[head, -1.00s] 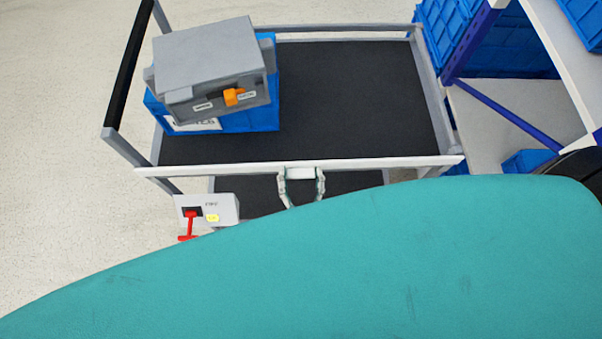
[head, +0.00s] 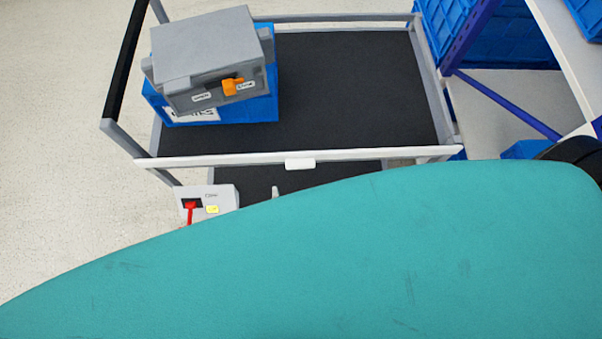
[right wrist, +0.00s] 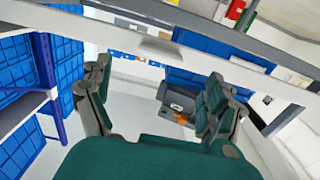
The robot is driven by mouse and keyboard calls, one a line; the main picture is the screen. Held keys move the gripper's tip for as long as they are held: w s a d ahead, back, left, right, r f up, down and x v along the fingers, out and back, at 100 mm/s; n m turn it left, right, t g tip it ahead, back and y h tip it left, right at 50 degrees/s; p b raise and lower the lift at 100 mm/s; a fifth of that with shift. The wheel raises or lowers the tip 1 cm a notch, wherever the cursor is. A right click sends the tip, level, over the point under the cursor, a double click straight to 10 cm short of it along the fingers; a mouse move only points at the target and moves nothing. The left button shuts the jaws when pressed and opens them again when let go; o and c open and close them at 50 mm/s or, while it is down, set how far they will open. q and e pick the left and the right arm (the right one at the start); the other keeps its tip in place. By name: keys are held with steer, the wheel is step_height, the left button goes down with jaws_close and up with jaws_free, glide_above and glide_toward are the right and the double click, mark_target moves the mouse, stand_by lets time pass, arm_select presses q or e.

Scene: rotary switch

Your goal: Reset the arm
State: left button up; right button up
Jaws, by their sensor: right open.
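The grey switch box (head: 205,55) sits on a blue crate (head: 262,108) on the cart, with an orange rotary knob (head: 233,87) on its front between two small labels. In the right wrist view the grey box (right wrist: 178,97) shows small between my fingers, apart from them, with a bit of orange (right wrist: 182,119). My right gripper (right wrist: 155,90) is open and empty there. In the head view only a pale fingertip of my right gripper (head: 275,191) shows past my teal arm, below the cart's front rail and away from the knob. My left gripper is not in view.
The cart's black top (head: 350,95) is clear right of the crate. Shelving with blue crates (head: 505,35) stands right. My teal arm hides the lower foreground.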

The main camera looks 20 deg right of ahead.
steer(key=shift+s+a, duration=0.1)
steer(key=shift+s, duration=0.25)
stand_by(0.3)
step_height(320, 180, down, 25)
steer(key=s+d+n+g+y, duration=0.2)
steer(key=s+n+g+y, duration=0.1)
steer(key=n+g+y, duration=0.45)
steer(key=s+d+f+m+g+h, duration=0.2)
steer(key=s+d+f+g, duration=0.7)
steer(key=s+d+f, duration=0.4)
steer(key=s, duration=0.3)
steer(key=shift+s+d+f, duration=0.15)
steer(key=shift+s+d, duration=0.05)
steer(key=shift+d, duration=0.1)
steer(key=shift+h, duration=0.25)
